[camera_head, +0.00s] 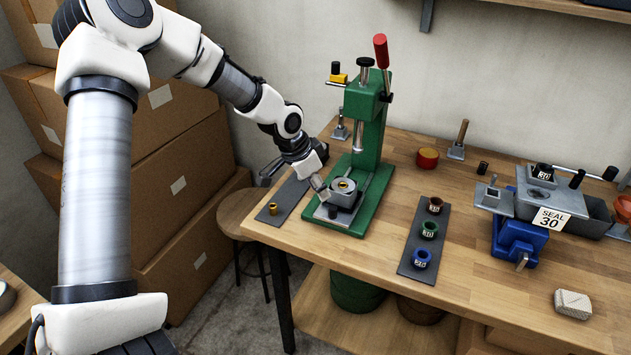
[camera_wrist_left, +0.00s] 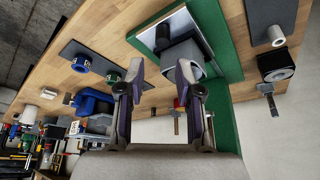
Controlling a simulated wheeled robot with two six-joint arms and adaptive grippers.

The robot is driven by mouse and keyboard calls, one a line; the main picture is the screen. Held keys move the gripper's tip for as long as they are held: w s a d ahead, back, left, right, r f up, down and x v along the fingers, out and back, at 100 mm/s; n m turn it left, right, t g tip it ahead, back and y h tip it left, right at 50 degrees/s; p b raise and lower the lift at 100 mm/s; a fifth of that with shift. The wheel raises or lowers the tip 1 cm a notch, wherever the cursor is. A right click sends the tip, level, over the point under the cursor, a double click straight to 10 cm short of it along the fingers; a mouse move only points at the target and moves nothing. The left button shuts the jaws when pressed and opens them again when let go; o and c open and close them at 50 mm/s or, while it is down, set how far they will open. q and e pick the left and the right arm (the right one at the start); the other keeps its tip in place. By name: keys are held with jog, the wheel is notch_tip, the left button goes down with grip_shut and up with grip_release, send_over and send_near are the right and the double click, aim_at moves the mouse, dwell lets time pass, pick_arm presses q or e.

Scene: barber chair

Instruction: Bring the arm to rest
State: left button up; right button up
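My left arm (camera_head: 100,190) reaches in from the left over the bench. Its gripper (camera_head: 319,184) is at the front left of the green press (camera_head: 370,125), close to the grey holder (camera_head: 352,196) on the press's metal plate. In the left wrist view the two fingers of my left gripper (camera_wrist_left: 160,74) stand apart, with nothing held between them. The grey holder (camera_wrist_left: 182,55) shows beyond the fingers; whether a finger touches it I cannot tell. My right gripper is in neither view.
A dark mat (camera_head: 283,200) with a brass piece (camera_head: 273,208) lies left of the press. A dark strip (camera_head: 413,262) holds three coloured rings on the right. Cardboard boxes (camera_head: 180,190) are stacked left of the bench.

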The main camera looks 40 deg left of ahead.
pick_arm(q)
jog(key=shift+v, duration=1.1)
